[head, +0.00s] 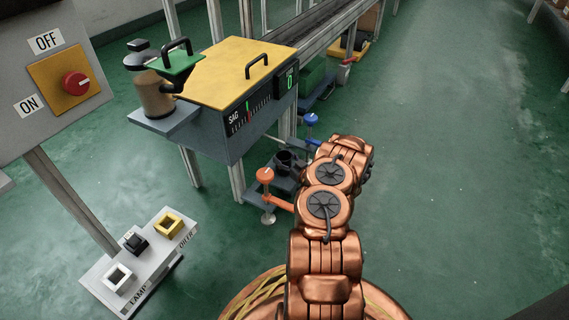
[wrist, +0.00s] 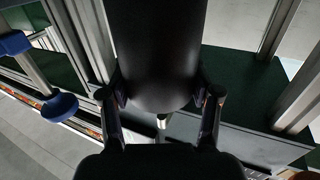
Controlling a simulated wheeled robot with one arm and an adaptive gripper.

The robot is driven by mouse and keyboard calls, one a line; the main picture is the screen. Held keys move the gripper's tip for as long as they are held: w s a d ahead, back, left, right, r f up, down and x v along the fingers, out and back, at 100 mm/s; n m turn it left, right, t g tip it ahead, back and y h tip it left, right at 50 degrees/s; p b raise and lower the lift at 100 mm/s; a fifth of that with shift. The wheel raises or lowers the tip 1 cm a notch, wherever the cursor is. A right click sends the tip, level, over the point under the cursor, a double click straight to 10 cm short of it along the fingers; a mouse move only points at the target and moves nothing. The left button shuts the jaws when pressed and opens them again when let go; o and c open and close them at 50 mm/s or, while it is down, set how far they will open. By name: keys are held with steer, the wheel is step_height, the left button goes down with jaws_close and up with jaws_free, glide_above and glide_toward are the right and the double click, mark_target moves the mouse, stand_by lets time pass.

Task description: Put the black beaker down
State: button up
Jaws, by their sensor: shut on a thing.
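The black beaker (wrist: 158,50) fills the upper middle of the wrist view as a smooth dark cylinder. My gripper (wrist: 161,100) is shut on it, with one finger on each side. In the head view my arm reaches forward past the scale table, and its far end is largely hidden by its own links. A dark round shape (head: 286,159) shows just left of the arm, above a low grey stand (head: 282,184); I cannot tell surely whether it is the beaker. Whether the beaker's base touches anything is hidden.
An orange knob (head: 265,175) and a blue knob (head: 310,119) stand by the grey stand. A yellow-topped table (head: 225,75) marked SAG is at its left. A labelled block stand (head: 140,262) and a switch panel (head: 48,80) are at left. Floor at right is clear.

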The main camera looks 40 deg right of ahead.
steer(key=shift+f, duration=0.3)
steer(key=o, duration=1.2)
steer(key=shift+s+r, duration=0.15)
steer(key=s+p, duration=0.2)
steer(key=s, duration=0.2)
steer(key=s+p, duration=0.2)
steer(key=s, duration=0.1)
steer(key=s+a+p, duration=0.1)
steer(key=s+p, duration=0.1)
steer(key=s, duration=0.2)
steer(key=shift+s+a, duration=0.1)
steer(key=shift+s, duration=0.25)
steer(key=shift+s, duration=0.1)
